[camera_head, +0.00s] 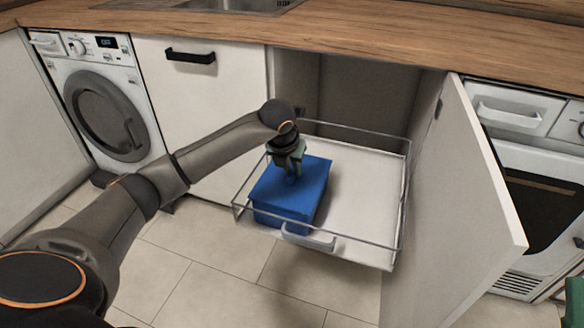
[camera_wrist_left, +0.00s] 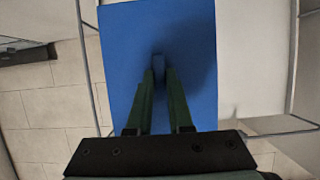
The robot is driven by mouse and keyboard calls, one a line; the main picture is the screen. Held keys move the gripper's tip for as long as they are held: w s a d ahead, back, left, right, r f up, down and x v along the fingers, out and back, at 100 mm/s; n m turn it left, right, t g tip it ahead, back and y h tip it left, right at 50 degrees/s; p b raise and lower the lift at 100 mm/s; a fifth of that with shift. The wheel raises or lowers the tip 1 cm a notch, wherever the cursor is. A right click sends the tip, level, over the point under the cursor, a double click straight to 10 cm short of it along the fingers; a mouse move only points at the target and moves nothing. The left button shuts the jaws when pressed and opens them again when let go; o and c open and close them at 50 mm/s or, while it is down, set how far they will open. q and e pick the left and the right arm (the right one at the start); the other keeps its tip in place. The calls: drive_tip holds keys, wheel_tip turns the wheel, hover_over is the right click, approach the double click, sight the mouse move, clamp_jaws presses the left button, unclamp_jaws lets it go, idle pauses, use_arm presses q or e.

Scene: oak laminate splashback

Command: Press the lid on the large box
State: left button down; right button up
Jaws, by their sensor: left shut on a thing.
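The large box (camera_head: 281,217) is blue and stands in the left part of a pulled-out wire-railed drawer. Its flat blue lid (camera_head: 313,172) lies over its top; I cannot tell whether it is fully seated. The lid also fills the middle of the left wrist view (camera_wrist_left: 122,50). My left gripper (camera_head: 292,176) points down at the lid. Its green fingers (camera_wrist_left: 159,72) are shut on a small blue knob in the middle of the lid. A green piece at the right edge of the head view looks like part of my right gripper (camera_head: 575,298); its fingertips are hidden.
The drawer (camera_head: 365,195) has bare white floor right of the box and thin rails around it. An open cabinet door (camera_head: 465,190) stands to its right. The wooden worktop (camera_head: 350,45) runs above.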

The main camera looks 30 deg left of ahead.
use_arm(q)
drive_tip(key=shift+f, duration=0.5)
idle(0.9)
drive_tip(key=shift+c, duration=1.3)
unclamp_jaws()
drive_tip(key=shift+r+p, duration=2.65)
drive_tip(key=shift+r, duration=0.9)
drive_tip(key=shift+c, duration=0.3)
clamp_jaws()
